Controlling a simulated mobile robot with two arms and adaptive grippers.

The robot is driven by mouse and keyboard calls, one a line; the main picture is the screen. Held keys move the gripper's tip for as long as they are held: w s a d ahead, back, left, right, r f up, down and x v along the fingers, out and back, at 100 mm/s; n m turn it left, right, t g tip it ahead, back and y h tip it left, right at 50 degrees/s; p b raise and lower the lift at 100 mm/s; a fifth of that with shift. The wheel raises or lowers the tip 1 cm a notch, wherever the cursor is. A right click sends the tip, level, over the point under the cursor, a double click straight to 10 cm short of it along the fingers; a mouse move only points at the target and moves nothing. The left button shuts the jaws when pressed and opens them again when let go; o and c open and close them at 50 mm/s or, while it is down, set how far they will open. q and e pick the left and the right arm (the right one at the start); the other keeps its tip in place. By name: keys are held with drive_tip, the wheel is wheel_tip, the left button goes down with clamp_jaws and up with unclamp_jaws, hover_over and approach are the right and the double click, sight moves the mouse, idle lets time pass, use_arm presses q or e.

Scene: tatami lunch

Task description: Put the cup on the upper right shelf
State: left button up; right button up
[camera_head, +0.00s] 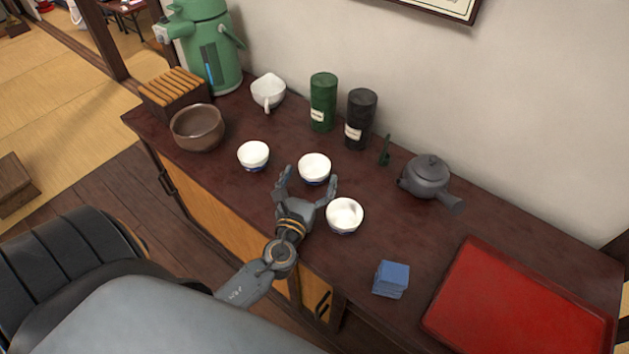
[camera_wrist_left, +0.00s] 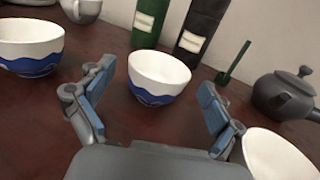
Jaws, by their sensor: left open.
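Three small white cups with blue bases stand on the dark sideboard top. The middle cup (camera_head: 314,168) is just ahead of my left gripper (camera_head: 306,182). In the left wrist view this cup (camera_wrist_left: 158,77) is centred beyond the spread fingers (camera_wrist_left: 155,105). The gripper is open and empty, and I cannot tell for certain if a finger touches the cup. The left cup (camera_head: 253,156) stands apart to the left. The right cup (camera_head: 344,216) is close beside the gripper's right finger. No shelf and no right gripper show in these views.
A grey teapot (camera_head: 428,176), green canister (camera_head: 323,102), black canister (camera_head: 360,118) and small green scoop (camera_head: 384,151) stand behind. A white pitcher (camera_head: 268,91), brown bowl (camera_head: 198,128) and green air pot (camera_head: 208,50) are left. A blue cloth (camera_head: 391,279) and red tray (camera_head: 512,310) lie right.

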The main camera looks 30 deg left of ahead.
sight(318, 155)
use_arm(q)
drive_tip(key=shift+w+a+r, duration=0.25)
drive_tip(key=shift+w, duration=0.4)
drive_tip(key=x, duration=0.6)
drive_tip(key=shift+f, duration=0.1)
drive_tip(key=shift+c, duration=0.5)
drive_tip(key=c, duration=1.2)
drive_tip(key=shift+c, duration=0.3)
drive_tip(key=shift+c, duration=0.9)
